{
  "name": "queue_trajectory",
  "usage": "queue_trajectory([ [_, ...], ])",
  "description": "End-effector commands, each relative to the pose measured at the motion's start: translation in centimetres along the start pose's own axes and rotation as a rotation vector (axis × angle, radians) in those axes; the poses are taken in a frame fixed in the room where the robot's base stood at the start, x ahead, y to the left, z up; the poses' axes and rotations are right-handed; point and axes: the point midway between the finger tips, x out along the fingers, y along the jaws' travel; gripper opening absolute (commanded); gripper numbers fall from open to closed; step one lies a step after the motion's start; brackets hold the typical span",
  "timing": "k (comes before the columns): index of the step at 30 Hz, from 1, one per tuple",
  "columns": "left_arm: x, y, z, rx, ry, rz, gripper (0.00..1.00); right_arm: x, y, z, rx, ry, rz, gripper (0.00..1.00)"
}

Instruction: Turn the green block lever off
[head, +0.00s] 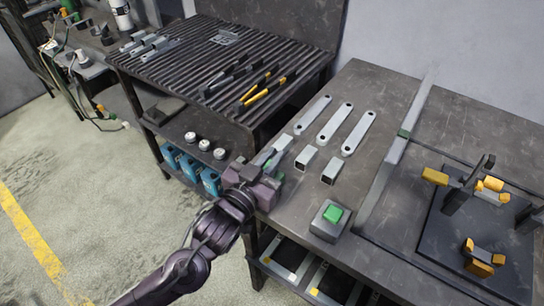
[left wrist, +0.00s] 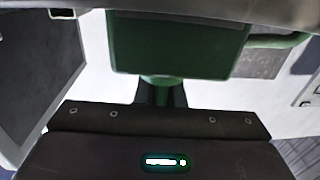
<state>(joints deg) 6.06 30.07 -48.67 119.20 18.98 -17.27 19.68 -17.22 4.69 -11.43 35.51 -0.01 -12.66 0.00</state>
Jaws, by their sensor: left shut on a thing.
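My left gripper (head: 266,176) is at the left edge of the grey workbench, beside the square metal tubes. It is shut on a green part (head: 268,164), mostly covered by the gripper in the head view. In the left wrist view a dark green block (left wrist: 178,45) fills the upper middle, straight ahead of the gripper, and its lower end narrows down between the dark fingers. Whether this is the lever's handle, and its angle, I cannot tell. A bright green block (head: 333,213) sits on a grey box (head: 326,231) on the bench, to the right of the gripper and apart from it.
Square tubes (head: 306,158) and flat brackets (head: 335,123) lie on the workbench (head: 385,95). A long upright metal bar (head: 395,155) divides it. A dark fixture with orange clamps (head: 481,262) stands at right. A ribbed table (head: 190,60) with tools is behind.

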Motion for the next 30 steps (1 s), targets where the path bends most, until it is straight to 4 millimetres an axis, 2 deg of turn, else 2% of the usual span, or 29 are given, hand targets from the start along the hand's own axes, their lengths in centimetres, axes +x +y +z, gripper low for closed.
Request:
queue_trajectory([
  [4,0.0,0.0,0.0,0.001,0.002,0.001,0.0,0.0,-0.1,0.0,-0.001,0.0,-0.001,0.0],
  [5,0.0,0.0,-0.1,0.001,0.002,0.002,0.13,0.0,-0.1,0.0,-0.001,0.0,-0.001,0.0],
  [9,0.0,0.0,0.0,0.001,0.002,0.002,0.31,0.0,-0.1,0.0,-0.001,0.001,-0.001,0.0],
  [17,0.0,0.0,0.0,0.001,0.001,0.002,0.31,0.1,-0.2,0.0,-0.001,0.001,-0.003,0.0],
  [20,-0.6,0.0,0.1,0.001,0.0,0.002,0.31,0.2,-0.3,-0.1,0.0,0.002,-0.004,0.0],
  [30,-6.1,0.0,0.2,0.001,-0.002,0.003,0.31,0.9,-0.3,0.0,0.001,0.002,-0.004,0.0],
])
